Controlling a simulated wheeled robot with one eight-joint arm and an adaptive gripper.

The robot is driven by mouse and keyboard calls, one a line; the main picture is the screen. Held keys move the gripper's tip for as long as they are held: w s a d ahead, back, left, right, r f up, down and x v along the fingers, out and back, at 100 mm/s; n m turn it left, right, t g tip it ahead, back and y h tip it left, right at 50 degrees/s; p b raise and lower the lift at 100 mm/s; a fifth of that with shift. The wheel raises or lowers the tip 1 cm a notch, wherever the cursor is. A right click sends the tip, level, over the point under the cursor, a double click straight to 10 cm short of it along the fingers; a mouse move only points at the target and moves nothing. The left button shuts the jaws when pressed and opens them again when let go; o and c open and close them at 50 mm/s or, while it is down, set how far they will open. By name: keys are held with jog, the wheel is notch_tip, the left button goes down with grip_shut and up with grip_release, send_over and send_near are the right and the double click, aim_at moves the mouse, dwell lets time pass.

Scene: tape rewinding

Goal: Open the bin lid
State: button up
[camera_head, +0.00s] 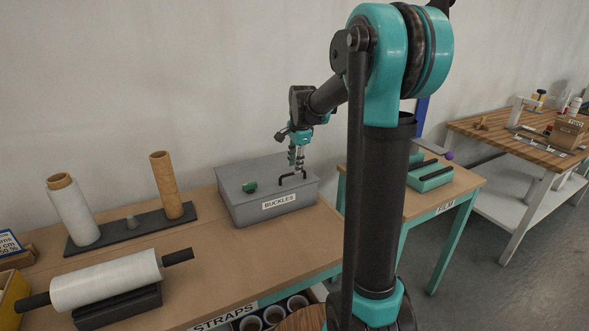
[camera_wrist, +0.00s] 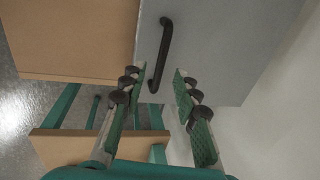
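The bin is a grey box labelled BUCKLES (camera_head: 240,205) on the wooden workbench, in the middle of the head view. Its flat lid (camera_head: 243,175) is down and has a black bar handle (camera_head: 291,179) near its right end. My gripper (camera_head: 297,168) is above the lid at the handle. In the wrist view the lid (camera_wrist: 225,45) fills the upper right, and the handle (camera_wrist: 165,50) runs up from between the fingers. My gripper (camera_wrist: 160,75) is open, with a clear gap between its green-padded fingers. Whether a finger touches the handle I cannot tell.
A small green object (camera_head: 249,187) lies on the lid. Two upright rolls stand on a dark base (camera_head: 130,230) to the left, and a white film roll (camera_head: 105,279) lies in front. A teal-legged side table (camera_head: 455,185) stands right of the bench, and a wall is behind.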

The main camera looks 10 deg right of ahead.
jog(key=shift+w+f, duration=0.25)
jog(key=shift+f, duration=0.95)
jog(key=shift+c, duration=0.5)
grip_shut()
